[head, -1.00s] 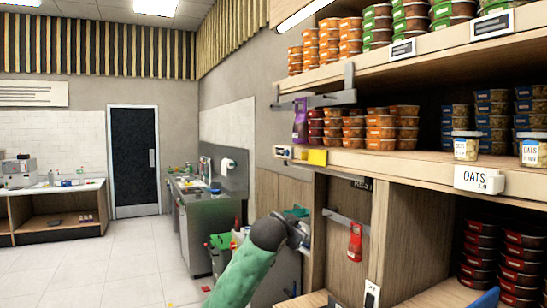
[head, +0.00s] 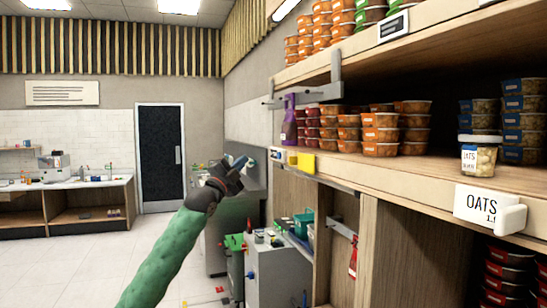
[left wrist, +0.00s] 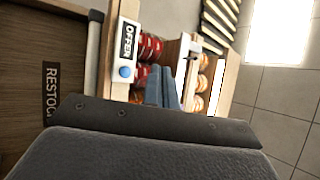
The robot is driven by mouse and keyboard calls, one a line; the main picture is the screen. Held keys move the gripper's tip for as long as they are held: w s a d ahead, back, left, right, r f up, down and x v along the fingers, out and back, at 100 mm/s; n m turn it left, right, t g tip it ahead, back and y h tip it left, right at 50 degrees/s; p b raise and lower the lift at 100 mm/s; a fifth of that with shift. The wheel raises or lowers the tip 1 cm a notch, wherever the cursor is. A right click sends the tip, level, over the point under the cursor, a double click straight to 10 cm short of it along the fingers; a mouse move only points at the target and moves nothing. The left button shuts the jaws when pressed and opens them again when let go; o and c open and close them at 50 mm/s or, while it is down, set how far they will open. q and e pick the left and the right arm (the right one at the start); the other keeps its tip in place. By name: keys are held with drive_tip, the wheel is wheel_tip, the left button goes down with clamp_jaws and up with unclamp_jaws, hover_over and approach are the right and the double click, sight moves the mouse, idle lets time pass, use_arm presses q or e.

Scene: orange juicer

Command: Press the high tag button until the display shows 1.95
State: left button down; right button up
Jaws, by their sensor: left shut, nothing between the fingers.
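A dark price tag (head: 394,24) hangs on the upper shelf's front edge; its text is too small to read. My left gripper (head: 243,161) is shut and empty, left of the middle shelf's far end. In the left wrist view, its blue fingers (left wrist: 162,87) are near a tag reading OFFER (left wrist: 127,41) with a round blue button (left wrist: 126,72). I cannot tell whether they touch. My right gripper is out of view.
Shelves hold stacked orange tubs (head: 381,134), blue tubs (head: 522,124) and an oats jar (head: 480,158). A purple bottle (head: 289,118) and yellow block (head: 306,163) are at the middle shelf's far end. Below is a grey cabinet (head: 277,280). Open floor lies at left.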

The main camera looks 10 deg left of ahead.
sight(279, 155)
use_arm(q)
drive_tip(key=shift+s+r+m+h, duration=0.3)
drive_tip(key=shift+r+m, duration=0.1)
drive_tip(key=shift+m, duration=0.6)
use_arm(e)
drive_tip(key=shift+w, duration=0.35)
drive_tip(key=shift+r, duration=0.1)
